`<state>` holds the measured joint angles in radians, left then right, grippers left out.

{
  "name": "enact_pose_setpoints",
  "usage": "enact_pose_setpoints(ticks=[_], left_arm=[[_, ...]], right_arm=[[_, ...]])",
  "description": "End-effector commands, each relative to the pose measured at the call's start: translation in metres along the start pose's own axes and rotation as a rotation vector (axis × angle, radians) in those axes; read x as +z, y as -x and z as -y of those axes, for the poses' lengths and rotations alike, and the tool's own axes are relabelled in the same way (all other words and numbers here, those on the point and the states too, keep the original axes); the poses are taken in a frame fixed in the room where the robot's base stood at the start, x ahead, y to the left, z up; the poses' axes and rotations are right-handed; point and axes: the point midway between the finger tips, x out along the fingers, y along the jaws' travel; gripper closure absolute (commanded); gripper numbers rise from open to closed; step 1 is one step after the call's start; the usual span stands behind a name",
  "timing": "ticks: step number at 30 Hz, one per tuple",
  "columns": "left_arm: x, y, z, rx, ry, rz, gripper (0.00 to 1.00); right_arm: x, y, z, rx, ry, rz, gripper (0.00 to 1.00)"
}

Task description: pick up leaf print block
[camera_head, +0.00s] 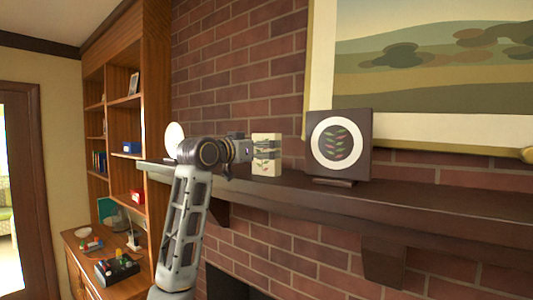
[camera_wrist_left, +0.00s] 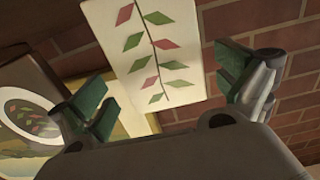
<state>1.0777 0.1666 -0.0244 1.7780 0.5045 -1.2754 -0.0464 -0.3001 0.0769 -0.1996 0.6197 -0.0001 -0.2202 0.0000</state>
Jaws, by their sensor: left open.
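The leaf print block (camera_head: 266,169) is a cream upright block with a sprig of green and red leaves, standing on the mantel shelf. My left gripper (camera_head: 264,149) is level with it, and dark finger parts cross its middle in the head view. In the left wrist view, the block (camera_wrist_left: 150,45) shows its leaf face in the gap between the open green-padded fingers (camera_wrist_left: 165,85) of my left gripper. Brick shows between the block and the right-hand finger. Contact with either finger cannot be told. My right gripper is not in view.
A dark square plaque (camera_head: 362,133) with a white ring and leaves stands on the mantel (camera_head: 430,203), right of the block. A white round object (camera_head: 174,139) stands left, behind my arm. A large framed painting (camera_head: 430,75) hangs above. A wooden bookcase (camera_head: 155,90) is at left.

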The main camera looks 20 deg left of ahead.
Motion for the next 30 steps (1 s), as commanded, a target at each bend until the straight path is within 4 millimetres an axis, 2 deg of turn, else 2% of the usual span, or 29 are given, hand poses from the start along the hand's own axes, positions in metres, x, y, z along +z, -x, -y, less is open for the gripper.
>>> enact_pose_setpoints(ticks=[6,12,27,30], left_arm=[[-0.001,-0.020,0.001,0.002,0.002,0.002,0.00],[0.000,-0.031,0.001,0.000,0.001,0.001,0.00],[0.001,-0.032,0.001,0.000,0.001,0.001,0.00],[0.001,-0.032,0.001,0.000,0.001,0.001,0.13]], right_arm=[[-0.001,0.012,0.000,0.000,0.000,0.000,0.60],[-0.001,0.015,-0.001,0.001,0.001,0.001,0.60],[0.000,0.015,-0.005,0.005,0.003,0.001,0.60],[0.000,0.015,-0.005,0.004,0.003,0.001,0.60]])
